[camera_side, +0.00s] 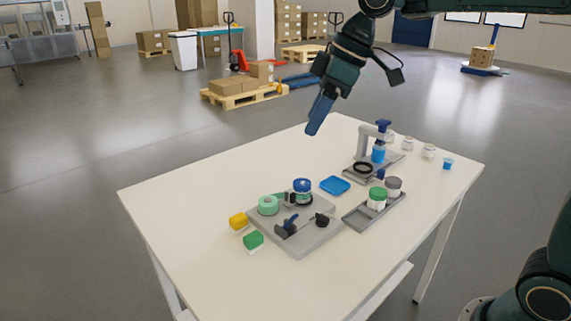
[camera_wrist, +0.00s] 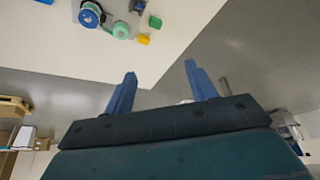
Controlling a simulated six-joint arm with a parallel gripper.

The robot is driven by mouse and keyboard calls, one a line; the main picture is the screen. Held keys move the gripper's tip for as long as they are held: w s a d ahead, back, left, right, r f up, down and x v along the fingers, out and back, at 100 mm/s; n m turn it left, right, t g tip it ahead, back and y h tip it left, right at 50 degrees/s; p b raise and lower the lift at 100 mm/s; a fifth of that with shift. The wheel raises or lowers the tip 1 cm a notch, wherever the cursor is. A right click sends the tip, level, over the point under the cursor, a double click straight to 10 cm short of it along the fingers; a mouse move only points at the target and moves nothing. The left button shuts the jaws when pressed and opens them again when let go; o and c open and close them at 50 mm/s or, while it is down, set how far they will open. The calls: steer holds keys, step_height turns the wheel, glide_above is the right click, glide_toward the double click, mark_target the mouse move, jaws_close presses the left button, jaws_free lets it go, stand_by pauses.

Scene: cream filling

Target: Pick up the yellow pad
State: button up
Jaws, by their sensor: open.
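The yellow pad (camera_side: 238,221) lies near the front left part of the white table, left of the grey fixture plate. It also shows in the wrist view (camera_wrist: 144,39), small, near the table's edge. A green pad (camera_side: 253,240) lies just in front of it, and it shows in the wrist view too (camera_wrist: 155,22). My gripper (camera_side: 313,128) hangs above the far edge of the table, well away from the yellow pad. In the wrist view my gripper (camera_wrist: 160,75) has its two blue fingers spread apart, with nothing between them.
A grey fixture plate (camera_side: 297,246) carries a mint ring (camera_side: 268,205) and a blue-topped part (camera_side: 302,185). A blue tray (camera_side: 335,185) lies behind it. Grey trays (camera_side: 355,219) with jars and a press stand (camera_side: 365,140) are at the right. The table's left part is clear.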

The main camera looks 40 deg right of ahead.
steer(key=w+a+f+n+g, duration=0.1)
steer(key=w+f+n, duration=0.2)
steer(key=w, duration=0.4)
steer(key=n+g+y, duration=0.1)
steer(key=n+g, duration=0.2)
steer(key=n, duration=0.4)
glide_above(239, 216)
steer(key=d, duration=0.5)
step_height(239, 216, down, 16)
steer(key=shift+d+f, duration=0.1)
steer(key=shift+f, duration=0.1)
steer(key=shift+f, duration=0.1)
steer(key=shift+x, duration=4.2)
steer(key=shift+w, duration=0.2)
